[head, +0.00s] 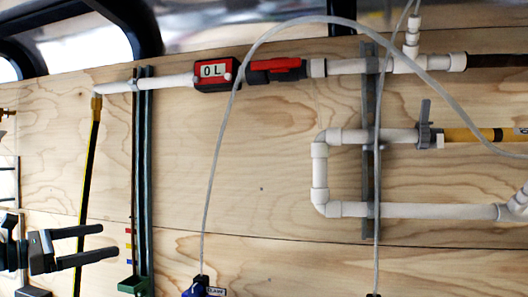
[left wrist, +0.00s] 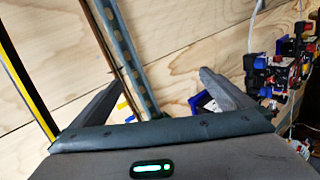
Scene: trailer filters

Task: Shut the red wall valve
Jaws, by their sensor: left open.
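The red wall valve (head: 276,67) is on the white pipe high on the wooden wall, right of centre in the head view. Its red handle lies along the pipe, with a black part below and at its left end. My left gripper (head: 108,242) is at the lower left of the head view, well below and left of the valve. Its two dark fingers are apart with nothing between them. In the left wrist view, the fingers (left wrist: 145,52) are also spread, facing the wall and a metal rail. The valve is not in that view. My right gripper is not in view.
A red flow meter (head: 215,74) reading "0 L" sits left of the valve. A clear hose (head: 222,130) arches across the pipe beside it. A dark vertical rail (head: 142,180) and black-yellow hose (head: 90,165) stand near my gripper. A grey valve (head: 425,125) is lower right.

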